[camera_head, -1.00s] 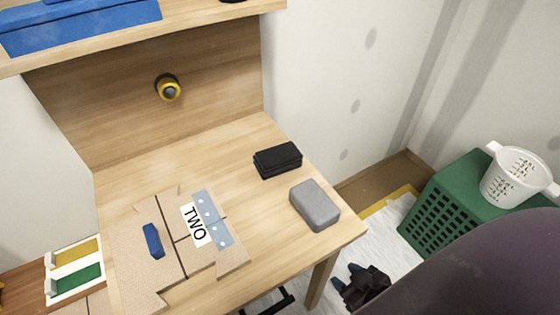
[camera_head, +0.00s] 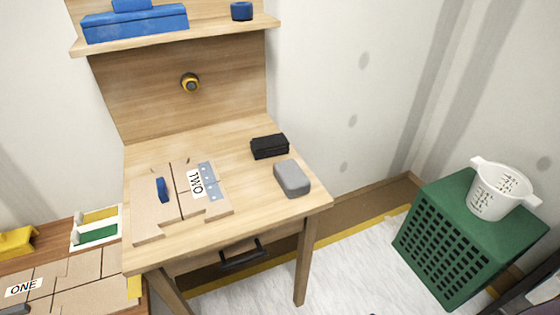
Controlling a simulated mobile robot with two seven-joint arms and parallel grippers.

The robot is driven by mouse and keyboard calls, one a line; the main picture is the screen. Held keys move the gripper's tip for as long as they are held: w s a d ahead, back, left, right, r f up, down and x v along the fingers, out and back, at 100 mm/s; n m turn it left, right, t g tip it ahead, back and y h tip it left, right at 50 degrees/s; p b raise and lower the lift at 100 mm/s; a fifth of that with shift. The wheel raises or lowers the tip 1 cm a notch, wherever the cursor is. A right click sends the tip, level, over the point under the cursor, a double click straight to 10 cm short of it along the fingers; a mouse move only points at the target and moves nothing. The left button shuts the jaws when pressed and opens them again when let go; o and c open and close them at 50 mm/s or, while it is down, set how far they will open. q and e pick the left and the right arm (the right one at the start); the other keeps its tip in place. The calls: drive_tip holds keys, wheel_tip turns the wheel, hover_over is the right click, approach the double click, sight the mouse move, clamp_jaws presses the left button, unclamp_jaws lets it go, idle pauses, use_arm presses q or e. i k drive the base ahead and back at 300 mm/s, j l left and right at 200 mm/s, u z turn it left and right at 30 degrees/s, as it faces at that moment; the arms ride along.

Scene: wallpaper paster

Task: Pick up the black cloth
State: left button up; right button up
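The black cloth (camera_head: 269,146) looks like a small folded block. It lies on the wooden table (camera_head: 245,190) near its right edge, just behind a grey rounded block (camera_head: 292,178). Nothing touches it from above.
A board marked TWO (camera_head: 153,207) lies on the table's left half. A shelf (camera_head: 205,38) above holds a blue toolbox (camera_head: 135,25) and a blue roll (camera_head: 241,11). A green crate (camera_head: 440,250) bearing a white measuring cup (camera_head: 500,190) stands right. Floor between is open.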

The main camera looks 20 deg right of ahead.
sight(274, 145)
drive_tip(key=k+u, duration=0.25)
drive_tip(key=u, duration=0.15)
drive_tip(key=k+j+u, duration=0.1)
drive_tip(key=u, duration=0.3)
drive_tip(key=l+u, duration=0.2)
drive_tip(key=u, duration=0.2)
drive_tip(key=k+l+u, duration=0.1)
drive_tip(key=u, duration=0.3)
drive_tip(key=k+l, duration=0.1)
drive_tip(key=l, duration=0.8)
drive_tip(key=k+l, duration=0.15)
drive_tip(key=l, duration=0.3)
drive_tip(key=k+l, duration=0.1)
drive_tip(key=l, duration=0.4)
